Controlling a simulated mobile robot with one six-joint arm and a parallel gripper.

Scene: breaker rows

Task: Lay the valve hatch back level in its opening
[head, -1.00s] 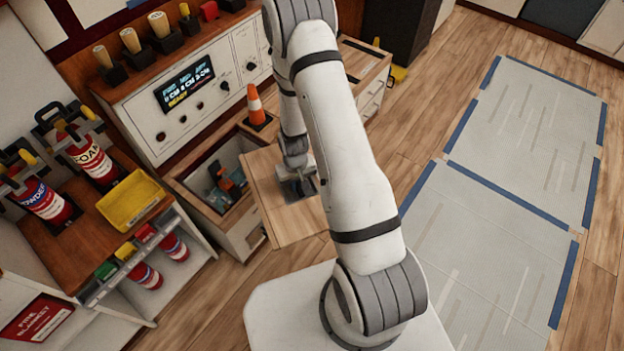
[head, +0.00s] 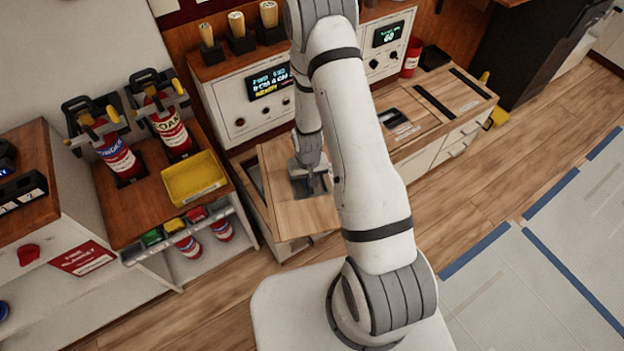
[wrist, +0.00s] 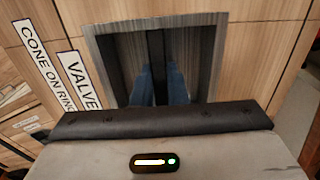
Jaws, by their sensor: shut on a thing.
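The valve hatch (head: 282,212) is a light wooden panel with a recessed dark grip. In the head view it lies over the low counter and covers most of its opening (head: 255,178). A dark strip of the opening shows along the hatch's left side, and its near edge seems to overhang the counter front. I cannot tell its exact height or tilt. My gripper (head: 311,184) is shut on the bar in the hatch's recess. In the wrist view, the blue fingers (wrist: 163,86) straddle the dark bar, beside the "VALVE" label (wrist: 84,80).
A yellow tray (head: 195,180) and red extinguishers (head: 172,132) stand on the left cabinet. A control panel (head: 262,100) rises behind the opening. The counter continues right with other inset covers (head: 432,100). Open wood floor (head: 470,215) lies to the right.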

